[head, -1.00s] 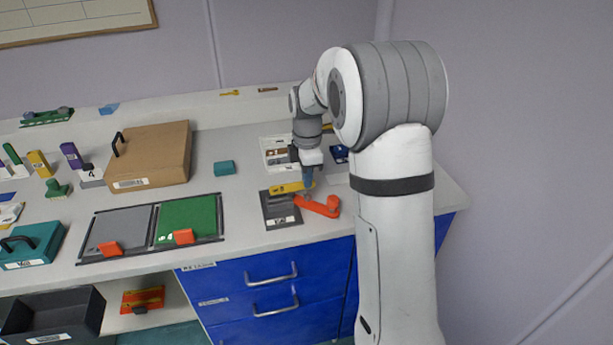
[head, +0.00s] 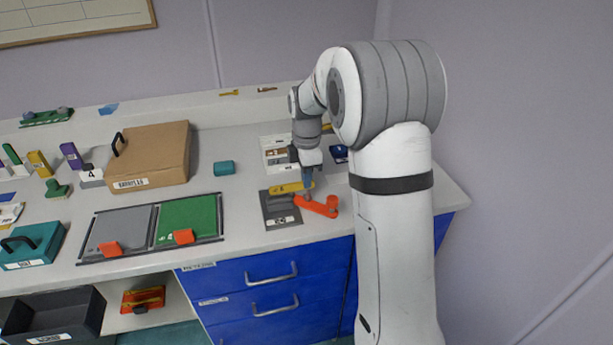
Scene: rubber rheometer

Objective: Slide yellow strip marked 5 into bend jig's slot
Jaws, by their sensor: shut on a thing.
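The yellow strip (head: 285,188) lies level above the back part of the bend jig, its left end pointing left; its mark is too small to read. The bend jig is a dark grey plate (head: 281,212) with an orange lever (head: 318,206) at its right side. My gripper (head: 307,188) points down over the jig's right back corner and is shut on the strip near its right end. The slot is hidden under the strip and gripper, so I cannot tell whether the strip is in it.
A white box with compartments (head: 277,153) stands behind the jig. A teal cylinder (head: 224,168) and a brown box (head: 150,158) stand to the left. A framed grey and green panel (head: 187,220) lies left of the jig. The counter's front edge is close.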

